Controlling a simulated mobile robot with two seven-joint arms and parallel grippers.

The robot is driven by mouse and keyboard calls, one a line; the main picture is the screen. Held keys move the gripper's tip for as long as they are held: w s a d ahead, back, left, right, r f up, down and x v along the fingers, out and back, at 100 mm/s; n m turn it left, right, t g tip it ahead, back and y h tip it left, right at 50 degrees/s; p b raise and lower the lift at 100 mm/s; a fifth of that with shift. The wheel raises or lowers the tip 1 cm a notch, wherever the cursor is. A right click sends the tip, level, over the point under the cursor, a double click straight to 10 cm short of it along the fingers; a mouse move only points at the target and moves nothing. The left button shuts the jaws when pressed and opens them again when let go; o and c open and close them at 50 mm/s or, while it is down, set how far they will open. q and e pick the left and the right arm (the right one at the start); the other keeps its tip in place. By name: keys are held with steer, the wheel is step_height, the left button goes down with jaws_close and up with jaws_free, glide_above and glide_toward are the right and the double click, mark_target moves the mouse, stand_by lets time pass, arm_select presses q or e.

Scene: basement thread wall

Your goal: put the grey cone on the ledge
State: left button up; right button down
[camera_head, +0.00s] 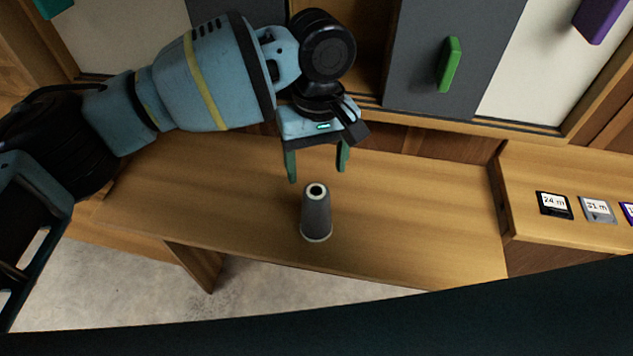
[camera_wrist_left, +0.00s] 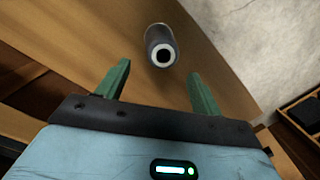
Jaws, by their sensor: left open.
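The grey cone (camera_head: 316,217) stands upright on the wooden ledge (camera_head: 420,215), near its front edge. It has a pale rim around a dark hole at its top. My left gripper (camera_head: 318,172) is open and empty, just behind and above the cone in the head view. In the left wrist view the cone (camera_wrist_left: 161,46) lies ahead of the two green fingers (camera_wrist_left: 158,85), roughly in line with the gap between them, and is not between them. My right gripper is not in view.
Behind the ledge are sliding panels, one dark grey with a green handle (camera_head: 449,65). A raised wooden block (camera_head: 560,180) with several labelled tags, one reading "24 m" (camera_head: 554,205), stands at right. The ledge right of the cone is clear. A concrete floor (camera_head: 270,290) lies below.

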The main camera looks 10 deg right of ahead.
arm_select(q)
steer(key=shift+w+r, duration=0.2)
steer(key=shift+r, duration=1.55)
